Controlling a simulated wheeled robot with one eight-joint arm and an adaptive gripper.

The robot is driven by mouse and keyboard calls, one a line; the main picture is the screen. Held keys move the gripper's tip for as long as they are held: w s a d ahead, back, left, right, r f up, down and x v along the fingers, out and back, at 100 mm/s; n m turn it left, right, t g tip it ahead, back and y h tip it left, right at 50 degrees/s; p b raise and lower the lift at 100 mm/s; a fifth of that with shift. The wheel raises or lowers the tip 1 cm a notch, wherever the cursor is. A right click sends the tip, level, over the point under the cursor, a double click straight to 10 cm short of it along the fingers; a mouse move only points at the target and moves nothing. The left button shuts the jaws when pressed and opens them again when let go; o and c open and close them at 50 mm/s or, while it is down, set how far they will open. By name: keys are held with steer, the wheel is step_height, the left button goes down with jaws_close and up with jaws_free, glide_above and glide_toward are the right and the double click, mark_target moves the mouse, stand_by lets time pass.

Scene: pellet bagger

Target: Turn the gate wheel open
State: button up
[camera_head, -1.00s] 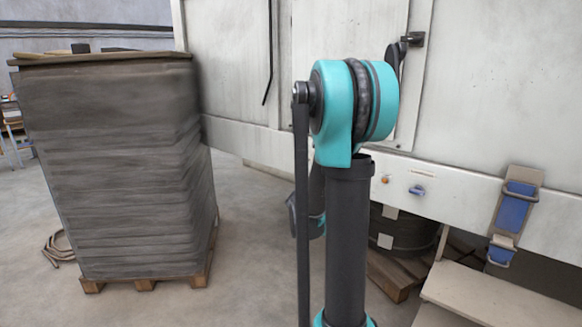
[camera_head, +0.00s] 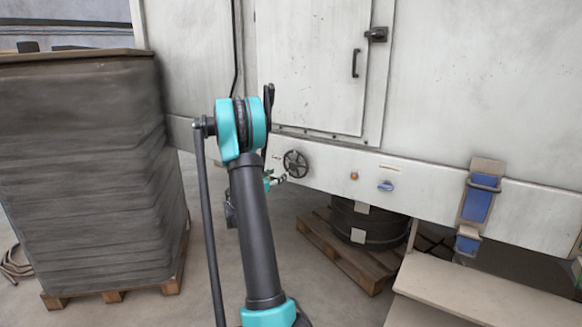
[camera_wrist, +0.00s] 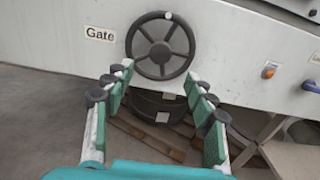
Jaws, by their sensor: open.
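The gate wheel (camera_wrist: 161,47) is a dark spoked handwheel with a pale knob at its top. It sits on a white panel to the right of a "Gate" label (camera_wrist: 100,34). In the head view the wheel (camera_head: 295,164) shows on the lower white band of the machine. My gripper (camera_wrist: 160,84) is open and empty, its green-padded fingers spread below the wheel and pointing at it. In the head view the gripper (camera_head: 281,180) shows small, just left of and below the wheel, partly hidden by my arm. I see no contact with the wheel.
A wrapped stack (camera_head: 90,160) on a pallet stands at the left. A dark coil (camera_head: 368,222) on a wooden pallet (camera_head: 340,252) lies under the machine. An orange button (camera_head: 354,176), a blue knob (camera_head: 386,186) and a blue latch (camera_head: 478,205) are to the right.

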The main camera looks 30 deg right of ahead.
mark_target(292, 166)
steer(key=x, duration=1.3)
jaws_close()
